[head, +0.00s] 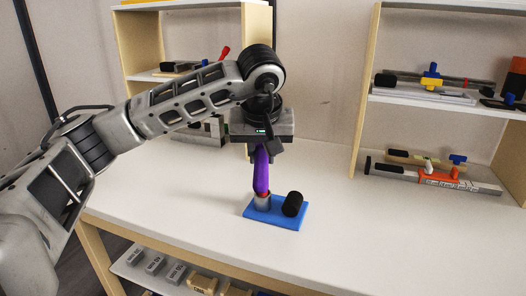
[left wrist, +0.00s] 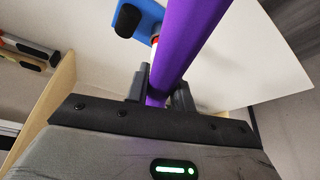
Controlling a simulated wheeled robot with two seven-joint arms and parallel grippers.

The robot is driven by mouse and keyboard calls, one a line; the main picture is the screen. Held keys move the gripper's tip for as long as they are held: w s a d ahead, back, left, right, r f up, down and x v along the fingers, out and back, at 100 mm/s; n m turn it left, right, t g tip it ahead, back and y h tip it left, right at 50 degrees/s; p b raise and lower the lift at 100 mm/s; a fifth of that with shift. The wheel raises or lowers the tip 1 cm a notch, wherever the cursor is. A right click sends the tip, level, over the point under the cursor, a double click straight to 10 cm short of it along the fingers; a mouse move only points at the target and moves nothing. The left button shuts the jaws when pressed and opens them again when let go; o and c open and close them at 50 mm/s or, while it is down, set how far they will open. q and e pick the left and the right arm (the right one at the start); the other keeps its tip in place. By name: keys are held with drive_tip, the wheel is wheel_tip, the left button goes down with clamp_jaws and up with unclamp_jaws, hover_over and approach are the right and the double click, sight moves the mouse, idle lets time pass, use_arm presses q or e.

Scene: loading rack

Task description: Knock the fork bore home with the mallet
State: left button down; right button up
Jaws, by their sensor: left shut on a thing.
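My left gripper (head: 266,148) points down and is shut on the upper part of a long purple rod (head: 261,175). The rod also shows between the fingers in the left wrist view (left wrist: 185,45). Its lower end meets a short grey cylinder (head: 262,201) with a reddish band, on a blue plate (head: 274,219) on the table. I cannot tell how far the rod sits in the cylinder. A black cylinder (head: 292,203) stands slightly tilted on the plate's right half. I cannot tell for sure which part is the fork bore or the mallet. My right gripper is out of view.
A right shelf rack (head: 364,95) holds several black-headed tools and coloured parts. A left rack (head: 190,17) stands behind my arm. Labelled grey blocks (head: 155,264) sit on a lower shelf in front. The white table (head: 385,240) is clear around the plate.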

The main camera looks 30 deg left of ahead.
use_arm(q)
drive_tip(key=shift+f+b, duration=1.95)
drive_tip(key=shift+f, duration=0.9)
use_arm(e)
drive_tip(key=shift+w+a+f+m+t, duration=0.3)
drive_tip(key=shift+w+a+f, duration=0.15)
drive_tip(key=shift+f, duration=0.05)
use_arm(q)
drive_tip(key=shift+r, duration=0.1)
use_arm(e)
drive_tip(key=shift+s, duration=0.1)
use_arm(q)
drive_tip(key=shift+d+r+p, duration=0.1)
drive_tip(key=shift+r+p, duration=1.85)
drive_tip(key=shift+r, duration=0.4)
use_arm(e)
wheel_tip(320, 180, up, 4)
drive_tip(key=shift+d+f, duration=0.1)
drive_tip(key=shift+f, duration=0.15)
